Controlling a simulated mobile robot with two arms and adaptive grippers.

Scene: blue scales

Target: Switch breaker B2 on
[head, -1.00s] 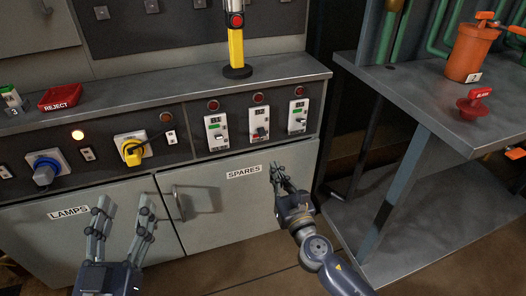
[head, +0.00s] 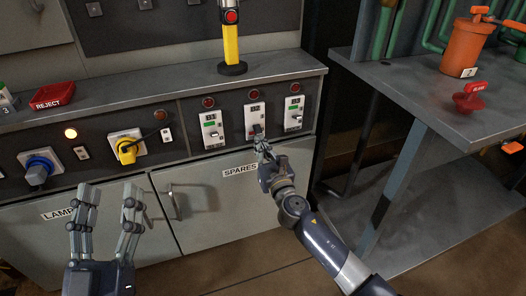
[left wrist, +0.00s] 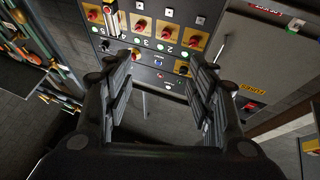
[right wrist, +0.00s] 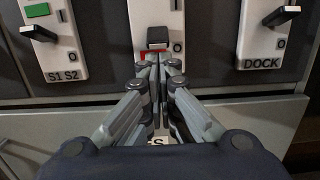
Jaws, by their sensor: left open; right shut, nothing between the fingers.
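Three white breakers sit in a row on the cabinet's dark panel. The middle breaker (head: 254,113) has a dark lever (right wrist: 157,38) level with its O mark and a red patch just below the lever. Its lower label is hidden by my right gripper (head: 260,143). That gripper is shut and empty; in the right wrist view its fingertips (right wrist: 158,62) are just below the lever, and I cannot tell whether they touch. My left gripper (head: 106,199) is open and empty before the LAMPS door.
A left breaker (right wrist: 57,50) with a green patch, marked S1 S2, and a right breaker (right wrist: 263,35), marked DOCK, flank the middle one closely. A yellow plug (head: 127,150) and blue plug (head: 38,172) are left. A steel bench (head: 400,88) stands right.

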